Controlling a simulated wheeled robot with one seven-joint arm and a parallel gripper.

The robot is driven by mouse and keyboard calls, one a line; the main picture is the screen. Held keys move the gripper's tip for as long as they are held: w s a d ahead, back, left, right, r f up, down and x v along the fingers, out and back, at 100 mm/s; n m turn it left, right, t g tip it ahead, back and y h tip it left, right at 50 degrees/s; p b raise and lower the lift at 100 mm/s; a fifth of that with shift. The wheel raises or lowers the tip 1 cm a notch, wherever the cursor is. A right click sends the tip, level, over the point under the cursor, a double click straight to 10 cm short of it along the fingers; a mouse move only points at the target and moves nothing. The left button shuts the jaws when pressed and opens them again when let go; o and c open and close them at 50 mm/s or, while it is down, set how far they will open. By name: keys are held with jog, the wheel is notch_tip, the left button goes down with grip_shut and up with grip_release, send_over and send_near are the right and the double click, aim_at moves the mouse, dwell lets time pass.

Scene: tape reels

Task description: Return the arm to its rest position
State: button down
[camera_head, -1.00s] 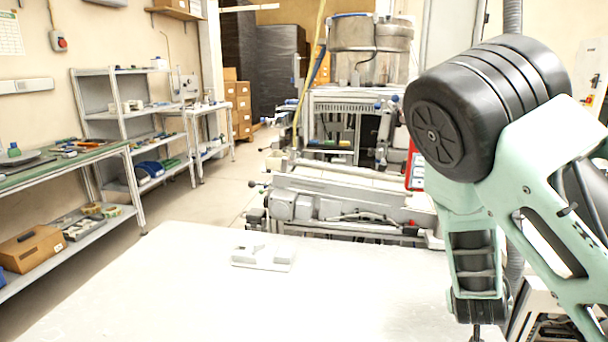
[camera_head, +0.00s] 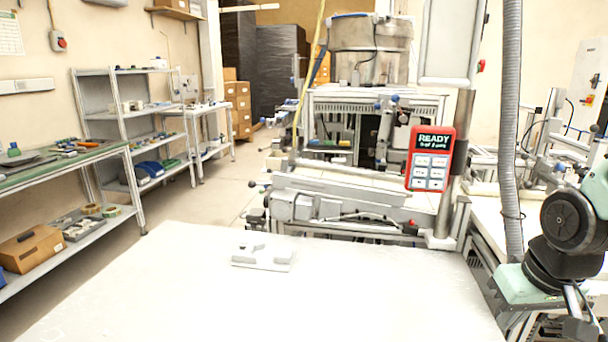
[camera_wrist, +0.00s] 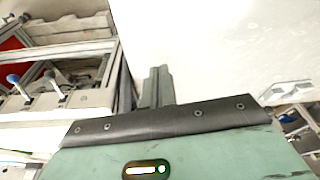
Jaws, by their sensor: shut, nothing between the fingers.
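My arm (camera_head: 570,225) is at the right edge in the head view, mint green with black joints, folded low beside the white table and partly cut off by the frame. My gripper (camera_wrist: 157,86) shows in the wrist view as two grey fingers close together beyond a black strip and the mint-green housing. It is shut and empty. Its fingertips are over or beside a pale surface, and I cannot tell how far above it they are. I cannot make out the fingers in the head view.
The white table (camera_head: 150,290) is mostly clear, with a small white fixture (camera_head: 263,257) near its far edge. A red panel reading READY (camera_head: 431,158) stands on a post behind it. A grey hose (camera_head: 511,130) hangs near my arm. Shelves (camera_head: 125,130) line the left.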

jog(key=s+a+r+n+g, duration=0.2)
jog(key=s+a+n, duration=0.5)
jog(key=s+a, duration=0.7)
jog(key=a+r, duration=0.1)
jog(key=a, duration=0.3)
jog(key=shift+r+n+g+y+p, duration=0.25)
jog(key=shift+n+g+y+p, duration=0.05)
jog(key=shift+n+g+p, duration=0.1)
